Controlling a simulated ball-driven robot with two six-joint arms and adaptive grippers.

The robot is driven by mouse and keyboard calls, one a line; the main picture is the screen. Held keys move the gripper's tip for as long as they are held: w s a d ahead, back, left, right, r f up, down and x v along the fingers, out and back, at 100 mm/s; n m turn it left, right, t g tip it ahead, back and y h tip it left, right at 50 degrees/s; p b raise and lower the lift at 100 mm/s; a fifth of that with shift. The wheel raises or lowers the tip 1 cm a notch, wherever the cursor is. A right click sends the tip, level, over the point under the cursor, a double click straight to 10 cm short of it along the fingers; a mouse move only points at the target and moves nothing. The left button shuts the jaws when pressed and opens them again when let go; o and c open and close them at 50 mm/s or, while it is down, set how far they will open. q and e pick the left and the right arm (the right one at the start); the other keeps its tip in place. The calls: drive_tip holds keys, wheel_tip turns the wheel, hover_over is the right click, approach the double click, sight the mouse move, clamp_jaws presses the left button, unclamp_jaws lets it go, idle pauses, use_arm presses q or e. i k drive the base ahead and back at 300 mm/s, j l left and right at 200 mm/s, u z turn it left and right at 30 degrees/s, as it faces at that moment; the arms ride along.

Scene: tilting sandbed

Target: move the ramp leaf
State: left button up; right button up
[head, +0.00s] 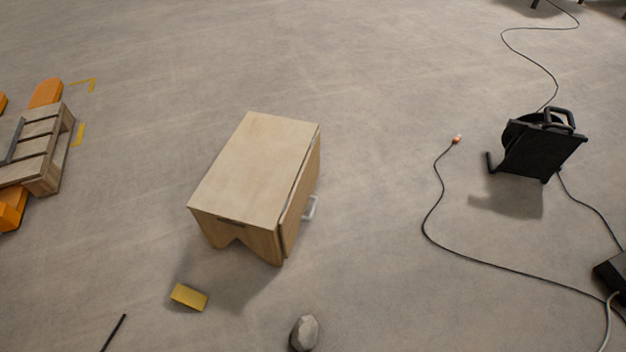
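A wooden box-like unit (254,170) stands on the floor in the middle of the head view. Its pale top is flat, and a dark slot shows at the front edge of the top. A notch is cut in the bottom of its front face. A thin wooden panel, which looks like the ramp leaf (302,195), hangs upright along its right side, with a narrow gap at the top edge. A light grey handle (311,208) sticks out from that panel's right face. Neither of my grippers is in view.
A yellow block (189,297) and a grey stone (304,333) lie in front. A wooden pallet (40,150) with orange parts stands left. A black cable reel (540,146) stands right, its cable (428,215) running over the floor. Floor between the unit and cable is clear.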

sight(293, 211)
drive_tip(key=l+u, duration=0.1)
drive_tip(key=l, duration=0.15)
drive_tip(key=i+u, duration=0.1)
drive_tip(key=i, duration=0.95)
drive_tip(key=j, duration=0.05)
